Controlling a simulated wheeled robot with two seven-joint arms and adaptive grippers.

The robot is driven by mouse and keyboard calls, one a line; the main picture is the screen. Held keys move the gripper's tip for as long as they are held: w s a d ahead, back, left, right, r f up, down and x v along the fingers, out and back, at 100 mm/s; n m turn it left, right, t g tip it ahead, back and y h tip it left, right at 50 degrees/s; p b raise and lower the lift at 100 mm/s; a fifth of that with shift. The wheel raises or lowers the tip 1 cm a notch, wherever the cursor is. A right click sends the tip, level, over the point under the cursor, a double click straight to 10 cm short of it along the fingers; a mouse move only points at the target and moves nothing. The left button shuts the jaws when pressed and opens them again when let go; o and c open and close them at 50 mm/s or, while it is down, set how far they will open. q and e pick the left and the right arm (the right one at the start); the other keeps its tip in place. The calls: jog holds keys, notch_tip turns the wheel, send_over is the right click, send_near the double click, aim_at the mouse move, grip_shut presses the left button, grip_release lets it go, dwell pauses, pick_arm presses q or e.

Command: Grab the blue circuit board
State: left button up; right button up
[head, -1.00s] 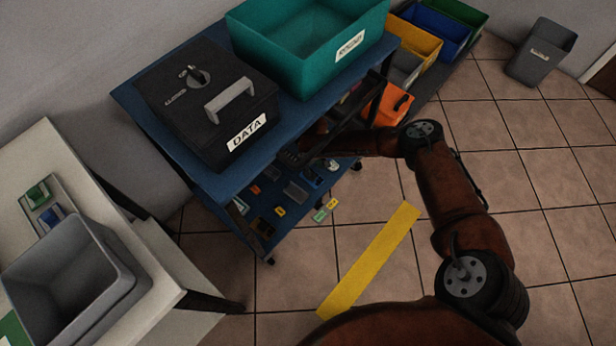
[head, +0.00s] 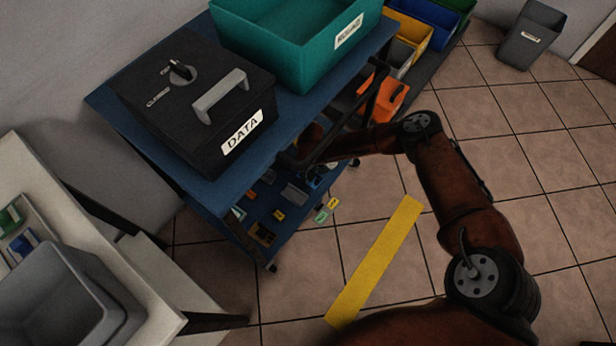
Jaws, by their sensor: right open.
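My right arm reaches in from the right to the open side of the blue cart, beneath its top shelf. My right gripper (head: 316,169) is open, mostly hidden behind the cart's black handle and close above the lower shelf. A small blue piece (head: 314,181) lies on that shelf near the gripper, partly covered; I cannot tell whether it is the blue circuit board. Another small blue item (head: 22,243) sits beside a green one on the white table at the left. My left gripper is out of view.
A black DATA box (head: 190,100) and a teal bin (head: 295,50) stand on the cart's top shelf (head: 215,185). The black handle (head: 350,130) crosses near my forearm. Several small parts lie on the lower shelf. A grey bin (head: 55,290) is at left.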

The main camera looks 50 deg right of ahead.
jog(key=shift+c, duration=0.5)
grip_shut()
jog(key=shift+r, duration=0.1)
